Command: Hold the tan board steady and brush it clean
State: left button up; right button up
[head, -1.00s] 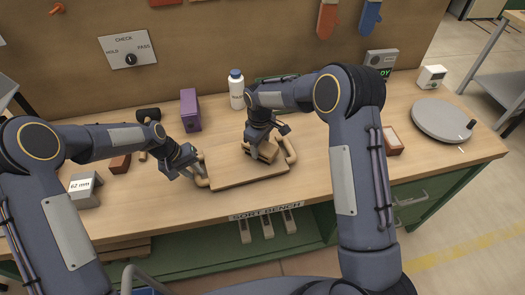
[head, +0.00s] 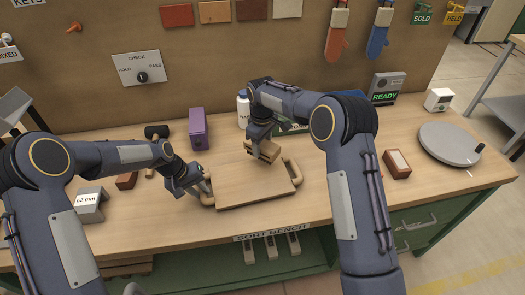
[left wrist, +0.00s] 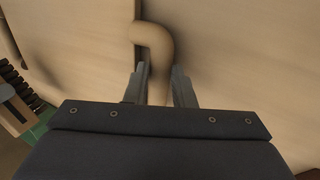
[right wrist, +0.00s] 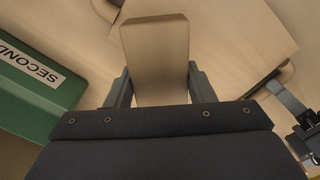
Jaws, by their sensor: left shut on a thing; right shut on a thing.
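The tan board (head: 250,190) lies flat on the bench with a curved handle at each short end. My left gripper (head: 205,190) is shut on the board's left handle; the left wrist view shows the handle (left wrist: 153,50) between the two fingers. My right gripper (head: 262,150) is shut on a tan wooden block, the brush (head: 267,151), over the board's far right edge. In the right wrist view the brush (right wrist: 155,60) sits between the fingers, with the board (right wrist: 225,40) beyond it. Its underside is hidden, so I cannot tell whether it touches the board.
A green box marked SECOND (right wrist: 35,75) stands close to my right gripper. A purple box (head: 198,130) and a white bottle (head: 243,108) stand behind the board. A brick-red box (head: 397,163) and grey turntable (head: 450,143) are at the right.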

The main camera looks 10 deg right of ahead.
jog(key=shift+r, duration=1.95)
pick_arm(q)
jog(key=o, duration=0.9)
jog(key=shift+r, duration=0.1)
jog(key=v, duration=1.2)
